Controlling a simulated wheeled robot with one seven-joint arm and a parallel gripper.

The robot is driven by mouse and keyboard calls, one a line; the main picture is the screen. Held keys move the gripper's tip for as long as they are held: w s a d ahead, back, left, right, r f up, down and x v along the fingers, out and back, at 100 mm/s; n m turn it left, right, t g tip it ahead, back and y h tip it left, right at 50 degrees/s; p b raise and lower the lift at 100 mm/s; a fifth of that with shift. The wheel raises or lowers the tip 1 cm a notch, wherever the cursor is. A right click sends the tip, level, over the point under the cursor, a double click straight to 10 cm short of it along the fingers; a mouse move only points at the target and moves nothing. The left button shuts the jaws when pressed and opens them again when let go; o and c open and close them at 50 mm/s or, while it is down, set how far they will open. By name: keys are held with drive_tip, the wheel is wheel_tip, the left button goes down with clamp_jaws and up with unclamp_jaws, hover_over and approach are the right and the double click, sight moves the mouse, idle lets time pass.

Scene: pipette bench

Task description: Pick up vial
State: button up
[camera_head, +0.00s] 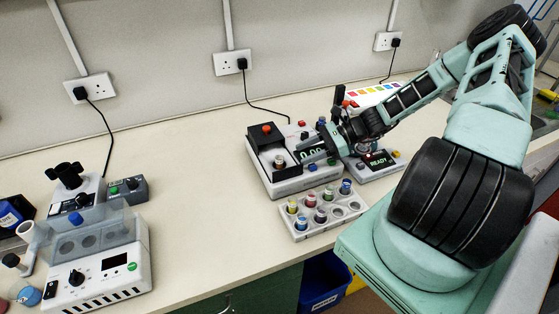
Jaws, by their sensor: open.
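Several small vials with coloured caps stand in a white rack (303,234) at the bench's front edge. Among them are a yellow-capped vial (292,206), a red-capped vial (311,200) and a blue-capped vial (346,186). Another vial (280,162) stands in the black chamber of a white instrument (290,186) with a green "0.00" display, behind the rack. My gripper (328,148) is open over the right part of that instrument, to the right of the chamber vial. Its fingertips are small and partly lost against dark parts, and I see nothing held.
A second device (376,162) reading "READY" stands close right of the instrument. A white machine (100,270) with a clear cover stands at the left. The bench between is clear.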

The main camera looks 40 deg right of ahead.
sight(287, 164)
drive_tip(key=shift+w+a+f, duration=0.15)
drive_tip(key=shift+w+a, duration=0.1)
drive_tip(key=shift+a, duration=0.3)
drive_tip(key=p+x, duration=0.1)
drive_tip(key=x, duration=0.1)
drive_tip(key=r+p+x, duration=0.1)
drive_tip(key=p+x, duration=0.1)
drive_tip(key=shift+w+a+f, duration=0.1)
drive_tip(key=shift+w+a, duration=0.05)
drive_tip(key=shift+w, duration=0.1)
drive_tip(key=shift+w+a+f, duration=0.2)
drive_tip(key=shift+a+f, duration=0.15)
clamp_jaws()
